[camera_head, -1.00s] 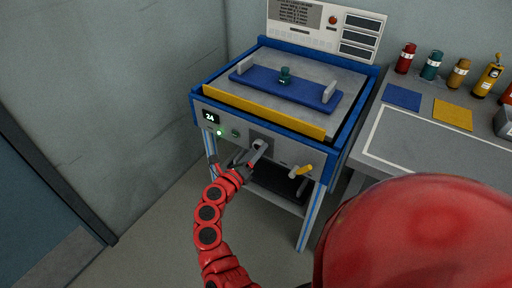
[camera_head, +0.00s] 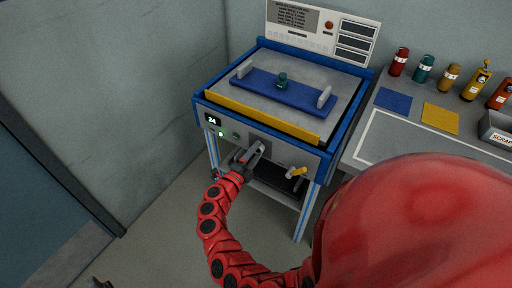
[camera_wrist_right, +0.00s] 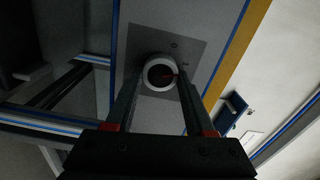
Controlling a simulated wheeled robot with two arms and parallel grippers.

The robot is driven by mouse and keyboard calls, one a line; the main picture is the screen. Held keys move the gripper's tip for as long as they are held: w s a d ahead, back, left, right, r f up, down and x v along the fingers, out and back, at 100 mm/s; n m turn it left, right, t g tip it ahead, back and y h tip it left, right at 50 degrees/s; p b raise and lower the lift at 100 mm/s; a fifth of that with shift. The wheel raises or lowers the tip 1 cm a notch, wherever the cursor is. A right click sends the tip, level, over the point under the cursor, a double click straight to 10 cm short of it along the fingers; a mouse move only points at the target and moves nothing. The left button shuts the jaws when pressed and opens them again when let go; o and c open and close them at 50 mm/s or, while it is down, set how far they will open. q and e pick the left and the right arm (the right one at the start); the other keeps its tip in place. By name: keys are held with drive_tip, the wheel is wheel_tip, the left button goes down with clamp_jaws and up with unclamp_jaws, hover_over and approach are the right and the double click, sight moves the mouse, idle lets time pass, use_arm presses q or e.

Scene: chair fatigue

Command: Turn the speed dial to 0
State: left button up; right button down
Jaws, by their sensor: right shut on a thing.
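The small black display (camera_head: 212,120) on the panel's left appears to read 24. A small dark piece at the bottom left edge of the head view may be my left gripper (camera_head: 101,284); its jaws cannot be made out.
The blue-framed machine (camera_head: 348,128) has a yellow front strip (camera_head: 262,117). A bench with bottles stands right.

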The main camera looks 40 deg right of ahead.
drive_tip(key=shift+w+r+n+p, duration=0.1)
drive_tip(key=shift+n+p, duration=1.8)
drive_tip(key=shift+n, duration=0.9)
drive_tip(key=shift+r+n+p, duration=0.1)
drive_tip(key=shift+n+p, duration=1.75)
drive_tip(key=shift+n, duration=0.95)
drive_tip(key=shift+f, duration=0.1)
drive_tip(key=shift+c, duration=1.3)
unclamp_jaws()
drive_tip(key=b+v, duration=0.1)
drive_tip(key=v, duration=1.6)
drive_tip(key=shift+a+b, duration=0.25)
drive_tip(key=shift+b, duration=0.15)
